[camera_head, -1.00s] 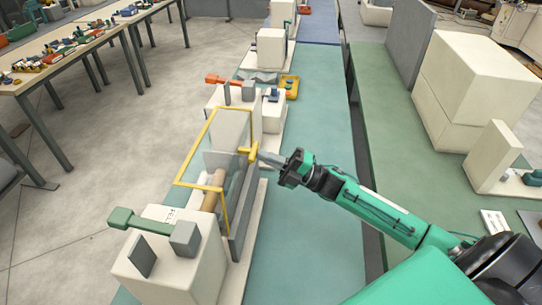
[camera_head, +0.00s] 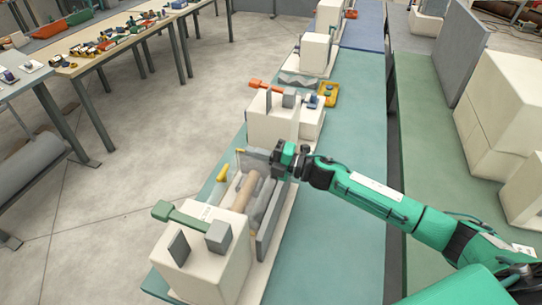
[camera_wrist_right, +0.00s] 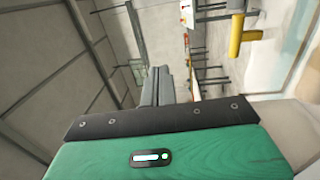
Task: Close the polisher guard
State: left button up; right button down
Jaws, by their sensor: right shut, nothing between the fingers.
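The polisher is a long cream machine on the green bench, with a tan roller (camera_head: 245,191) and a grey one beside it. The guard no longer stands up as a yellow frame; its yellow handle (camera_head: 222,173) shows low on the left of the rollers. Most of its clear pane is hard to make out, so I cannot tell if it is fully seated. My right gripper (camera_head: 282,160) is above the far right of the rollers, by the grey back panel (camera_head: 272,218), apart from the handle. Its fingers (camera_wrist_right: 165,86) are together and empty in the wrist view. My left gripper is out of view.
A cream block with a green lever (camera_head: 191,218) stands at the near end, and one with a red lever (camera_head: 264,86) at the far end. A yellow tray (camera_head: 328,94) lies behind. The teal bench top (camera_head: 335,240) is clear to the right.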

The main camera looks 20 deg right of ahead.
jog(key=b, duration=0.6)
send_over(228, 182)
jog(key=f, duration=0.6)
jog(key=shift+s+d+f, duration=0.3)
jog(key=shift+d+f, duration=0.05)
jog(key=shift+d, duration=0.05)
jog(key=shift+w+a+f+b, duration=0.2)
jog(key=shift+a+f+b, duration=0.1)
jog(key=shift+f, duration=0.15)
jog(key=shift+w+a+f+b, duration=0.15)
jog(key=shift+a+f+b, duration=0.1)
jog(key=shift+f, duration=0.2)
jog(key=shift+d+r, duration=0.1)
